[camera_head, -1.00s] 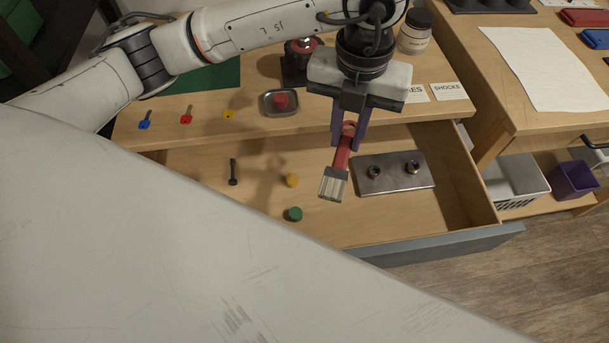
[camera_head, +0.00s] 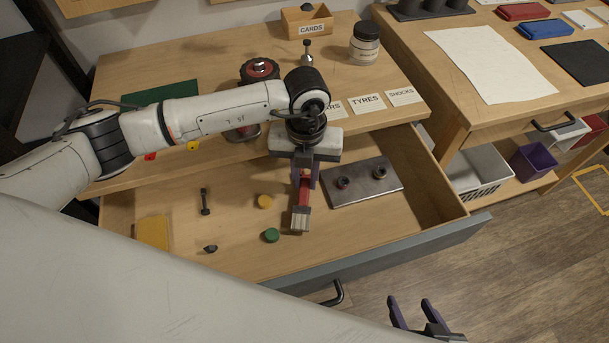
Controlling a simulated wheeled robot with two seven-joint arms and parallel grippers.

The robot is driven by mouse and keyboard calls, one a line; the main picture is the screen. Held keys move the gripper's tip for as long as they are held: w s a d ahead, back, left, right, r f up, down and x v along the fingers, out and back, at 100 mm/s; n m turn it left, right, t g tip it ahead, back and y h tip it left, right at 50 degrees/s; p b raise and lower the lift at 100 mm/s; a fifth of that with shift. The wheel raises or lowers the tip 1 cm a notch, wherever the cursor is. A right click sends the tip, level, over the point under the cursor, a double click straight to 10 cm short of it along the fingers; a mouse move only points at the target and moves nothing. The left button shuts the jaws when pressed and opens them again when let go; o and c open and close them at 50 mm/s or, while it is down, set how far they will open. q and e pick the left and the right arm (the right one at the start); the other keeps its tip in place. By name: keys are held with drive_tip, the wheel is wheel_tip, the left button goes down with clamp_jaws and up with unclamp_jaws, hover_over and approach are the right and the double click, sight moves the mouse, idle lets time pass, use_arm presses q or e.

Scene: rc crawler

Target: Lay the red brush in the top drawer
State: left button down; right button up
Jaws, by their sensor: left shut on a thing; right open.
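The red brush (camera_head: 303,196) has a red handle and pale bristles pointing toward the front of the drawer. My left gripper (camera_head: 305,178) is shut on its handle, inside the open top drawer (camera_head: 345,230). I cannot tell whether the brush touches the drawer floor. My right gripper (camera_head: 413,312) is open and empty, in front of the drawer near the bottom edge of the view.
Bare floor shows around the brush.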

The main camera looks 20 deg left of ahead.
sight(305, 181)
use_arm(q)
drive_tip(key=shift+w+a+f, duration=0.1)
drive_tip(key=shift+w+f, duration=0.1)
drive_tip(key=shift+f, duration=0.4)
drive_tip(key=shift+f, duration=0.2)
drive_tip(key=c, duration=1.6)
unclamp_jaws()
wheel_tip(305, 181, up, 12)
drive_tip(key=shift+r, duration=0.25)
